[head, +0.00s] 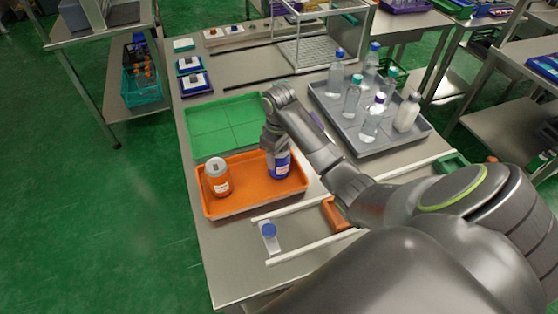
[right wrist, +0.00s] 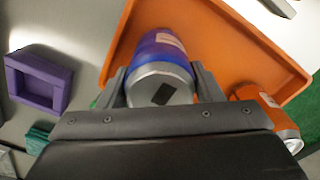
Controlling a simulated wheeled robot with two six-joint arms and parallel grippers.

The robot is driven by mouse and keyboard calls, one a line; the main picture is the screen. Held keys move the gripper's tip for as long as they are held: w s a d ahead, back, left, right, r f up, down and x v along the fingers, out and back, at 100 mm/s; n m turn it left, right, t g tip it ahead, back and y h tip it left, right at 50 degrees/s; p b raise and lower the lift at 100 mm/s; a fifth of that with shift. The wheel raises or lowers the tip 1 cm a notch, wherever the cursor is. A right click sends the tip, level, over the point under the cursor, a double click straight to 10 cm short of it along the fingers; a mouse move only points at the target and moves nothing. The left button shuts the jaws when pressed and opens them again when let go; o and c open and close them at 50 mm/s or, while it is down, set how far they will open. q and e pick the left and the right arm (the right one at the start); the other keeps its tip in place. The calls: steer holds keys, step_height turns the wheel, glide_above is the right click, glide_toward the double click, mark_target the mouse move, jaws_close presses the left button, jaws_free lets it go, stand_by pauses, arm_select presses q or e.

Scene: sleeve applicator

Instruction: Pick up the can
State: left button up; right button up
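A blue can (head: 279,168) with a silver end stands in the right part of the orange tray (head: 240,208). My right gripper (head: 275,149) is over this can from above. In the right wrist view the can (right wrist: 160,85) sits between the two fingers, one on each side and very close to its wall; whether they press on it cannot be told. My left gripper is not in view.
A green tray (head: 225,124) lies behind the orange one. A grey tray (head: 365,148) with several bottles stands at the back right. White rails (head: 290,257) and a small blue-capped bottle (head: 269,236) are in front. A purple block (right wrist: 38,80) shows in the wrist view.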

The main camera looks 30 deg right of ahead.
steer(key=c, duration=0.7)
steer(key=shift+r, duration=0.1)
